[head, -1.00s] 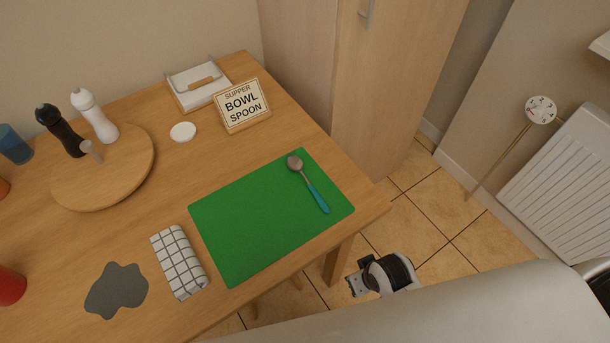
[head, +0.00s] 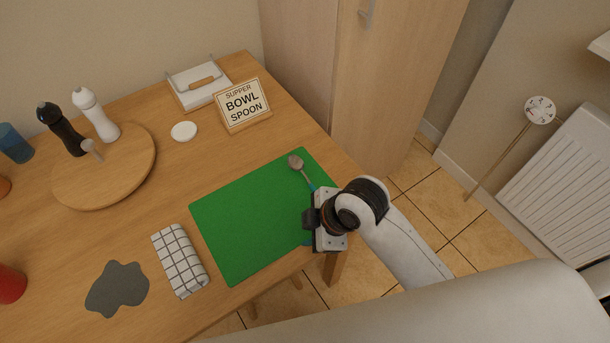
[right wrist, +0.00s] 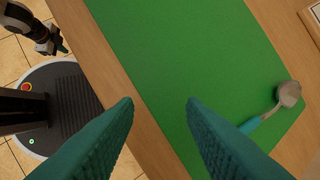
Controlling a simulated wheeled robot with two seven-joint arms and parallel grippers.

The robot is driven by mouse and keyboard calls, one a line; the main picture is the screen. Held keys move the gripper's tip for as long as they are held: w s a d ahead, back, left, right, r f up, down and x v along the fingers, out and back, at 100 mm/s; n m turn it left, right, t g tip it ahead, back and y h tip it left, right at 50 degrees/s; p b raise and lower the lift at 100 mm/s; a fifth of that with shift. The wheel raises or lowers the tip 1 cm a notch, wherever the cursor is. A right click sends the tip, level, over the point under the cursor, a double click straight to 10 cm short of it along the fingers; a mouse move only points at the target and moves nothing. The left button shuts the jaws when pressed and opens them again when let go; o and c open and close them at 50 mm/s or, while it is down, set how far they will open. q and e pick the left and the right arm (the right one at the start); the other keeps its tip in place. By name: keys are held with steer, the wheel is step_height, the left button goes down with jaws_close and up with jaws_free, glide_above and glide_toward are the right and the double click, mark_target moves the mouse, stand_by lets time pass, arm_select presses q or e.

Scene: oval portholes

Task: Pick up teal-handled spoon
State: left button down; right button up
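The teal-handled spoon (head: 296,162) lies on the green placemat (head: 238,222) near its right edge, bowl toward the back. In the head view my right gripper (head: 310,219) hides most of its handle. In the right wrist view the spoon's bowl (right wrist: 288,94) shows at the right. Part of its teal handle shows beside the right finger, which hides the rest. My right gripper's teal fingers (right wrist: 160,103) are wide apart with nothing between them, above the mat's edge. My left gripper (right wrist: 52,42) shows small at the wrist view's top left; its opening is unclear.
A sign (head: 243,105) reading "SUPPER BOWL SPOON" stands behind the mat. A checked cloth (head: 179,261) lies at its left. A round board (head: 120,183) carries two mills farther left. The table's right edge is close to my right gripper.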

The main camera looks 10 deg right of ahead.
steer(key=w+r+n, duration=0.1)
steer(key=w+n, duration=0.1)
steer(key=n, duration=0.2)
steer(key=w+a+r+n+g, duration=0.1)
steer(key=w+n, duration=0.1)
steer(key=n, duration=0.1)
steer(key=w+a+r+n, duration=0.1)
steer(key=w+n, duration=0.1)
steer(key=n, duration=0.2)
steer(key=shift+a+n+h, duration=0.25)
steer(key=shift+n+h, duration=0.05)
steer(key=shift+h, duration=0.1)
steer(key=w+d+r+n+g+h, duration=0.1)
steer(key=w+d+r+n, duration=0.15)
steer(key=n, duration=0.35)
steer(key=n+g+h, duration=0.1)
steer(key=n+h, duration=0.1)
steer(key=n, duration=0.3)
glide_toward(313, 187)
step_height(313, 187, down, 8)
steer(key=shift+s+a+r+p, duration=0.1)
steer(key=shift+p, duration=0.2)
jaws_close()
